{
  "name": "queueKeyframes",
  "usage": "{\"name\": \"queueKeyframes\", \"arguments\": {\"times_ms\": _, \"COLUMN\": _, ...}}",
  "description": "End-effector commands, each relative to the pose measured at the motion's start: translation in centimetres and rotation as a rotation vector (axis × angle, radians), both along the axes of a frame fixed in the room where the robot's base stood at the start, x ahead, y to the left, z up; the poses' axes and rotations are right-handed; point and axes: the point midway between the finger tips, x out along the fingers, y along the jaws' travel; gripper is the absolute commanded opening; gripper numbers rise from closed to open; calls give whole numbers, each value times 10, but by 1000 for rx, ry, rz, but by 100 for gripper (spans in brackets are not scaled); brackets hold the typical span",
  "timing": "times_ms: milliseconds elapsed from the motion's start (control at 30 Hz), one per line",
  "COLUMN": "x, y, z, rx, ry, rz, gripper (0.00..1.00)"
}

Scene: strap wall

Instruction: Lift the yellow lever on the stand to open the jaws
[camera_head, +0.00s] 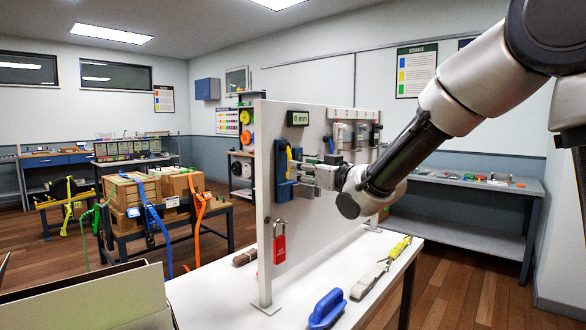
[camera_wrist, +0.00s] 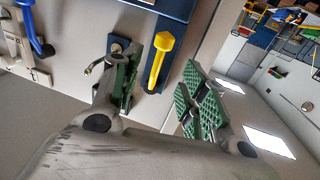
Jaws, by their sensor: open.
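In the head view the lever (camera_head: 289,158) is a small yellow piece on the blue stand (camera_head: 281,180) fixed to an upright white panel. My gripper (camera_wrist: 158,88) is open, and its green ribbed pads appear on either side of the lever. I cannot tell whether either pad touches it. In the head view my gripper (camera_head: 306,175) is at the stand, and its fingertips are partly hidden.
The white panel (camera_head: 305,240) stands on a white table (camera_head: 235,290). A small display (camera_head: 298,118) reads 0 mm. A red padlock (camera_head: 279,246) hangs below the stand. A blue-handled tool (camera_head: 327,309) and a yellow-and-grey strap (camera_head: 383,266) lie on the table. An open box (camera_head: 95,300) is front left.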

Motion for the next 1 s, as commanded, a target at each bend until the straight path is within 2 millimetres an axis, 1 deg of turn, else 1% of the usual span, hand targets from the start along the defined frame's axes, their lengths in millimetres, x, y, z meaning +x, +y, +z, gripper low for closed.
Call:
{"name": "queueKeyframes", "arguments": {"times_ms": 100, "x": 17, "y": 14, "z": 0, "rx": 1, "ry": 1, "rz": -1, "gripper": 43}}
{"name": "queueKeyframes", "arguments": {"times_ms": 300, "x": 36, "y": 30, "z": -1, "rx": -1, "ry": 2, "rz": -2, "gripper": 43}}
{"name": "queueKeyframes", "arguments": {"times_ms": 433, "x": 41, "y": 34, "z": 0, "rx": -1, "ry": 1, "rz": -3, "gripper": 43}}
{"name": "queueKeyframes", "arguments": {"times_ms": 667, "x": 41, "y": 34, "z": 0, "rx": -1, "ry": 2, "rz": -3, "gripper": 43}}
{"name": "queueKeyframes", "arguments": {"times_ms": 700, "x": 41, "y": 34, "z": 0, "rx": -1, "ry": 2, "rz": -3, "gripper": 36}}
{"name": "queueKeyframes", "arguments": {"times_ms": 767, "x": 41, "y": 34, "z": 0, "rx": -1, "ry": 2, "rz": -3, "gripper": 25}}
{"name": "queueKeyframes", "arguments": {"times_ms": 800, "x": 41, "y": 34, "z": 0, "rx": -1, "ry": 2, "rz": -3, "gripper": 18}}
{"name": "queueKeyframes", "arguments": {"times_ms": 900, "x": 41, "y": 34, "z": 0, "rx": -1, "ry": 2, "rz": -3, "gripper": 0}}
{"name": "queueKeyframes", "arguments": {"times_ms": 1000, "x": 41, "y": 34, "z": 0, "rx": -1, "ry": 2, "rz": -3, "gripper": 0}}
